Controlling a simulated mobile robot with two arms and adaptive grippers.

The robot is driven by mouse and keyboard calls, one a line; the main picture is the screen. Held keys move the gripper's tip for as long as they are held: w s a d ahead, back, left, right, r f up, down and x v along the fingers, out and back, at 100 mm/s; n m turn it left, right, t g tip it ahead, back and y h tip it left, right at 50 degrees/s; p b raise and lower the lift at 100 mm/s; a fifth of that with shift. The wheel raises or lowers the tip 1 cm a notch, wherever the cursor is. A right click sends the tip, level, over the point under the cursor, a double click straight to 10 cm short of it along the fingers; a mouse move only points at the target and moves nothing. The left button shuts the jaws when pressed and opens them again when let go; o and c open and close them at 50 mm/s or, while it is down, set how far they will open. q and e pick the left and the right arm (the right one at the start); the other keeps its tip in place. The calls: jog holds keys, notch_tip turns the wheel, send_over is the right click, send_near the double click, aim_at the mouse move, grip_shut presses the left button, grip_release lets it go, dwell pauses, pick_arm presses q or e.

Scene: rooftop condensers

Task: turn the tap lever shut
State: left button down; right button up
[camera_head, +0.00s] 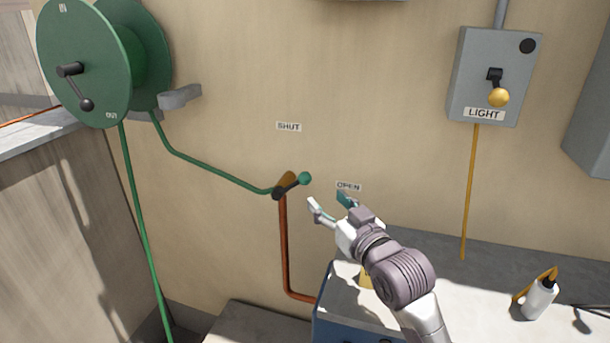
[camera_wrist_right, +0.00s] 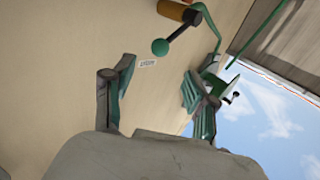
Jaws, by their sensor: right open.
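The tap lever (camera_head: 295,185) is a dark bar with a green ball end, on a brass tap at the top of a copper pipe. It points right and slightly up, between the SHUT label (camera_head: 289,127) above and the OPEN label (camera_head: 348,186) to its right. In the right wrist view the lever (camera_wrist_right: 178,32) with its green ball lies beyond the fingertips. My right gripper (camera_head: 329,203) is open and empty, just right of and below the ball, apart from it in the head view. My left gripper is not in view.
A green hose reel (camera_head: 85,60) hangs at the upper left, its hose running to the tap. A grey LIGHT switch box (camera_head: 495,77) is on the wall at right. A white bottle (camera_head: 538,298) stands on the worktop (camera_head: 480,290). The wall around the lever is clear.

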aim_at(308, 182)
jog(key=x, duration=0.6)
jog(key=shift+a, duration=0.1)
jog(key=x, duration=0.4)
jog(key=shift+w+p, duration=0.2)
jog(key=shift+p, duration=0.15)
jog(key=shift+w+a, duration=0.15)
jog(key=shift+w, duration=0.15)
jog(key=shift+c, duration=0.3)
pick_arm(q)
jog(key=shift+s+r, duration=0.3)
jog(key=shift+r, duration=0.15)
pick_arm(e)
grip_shut()
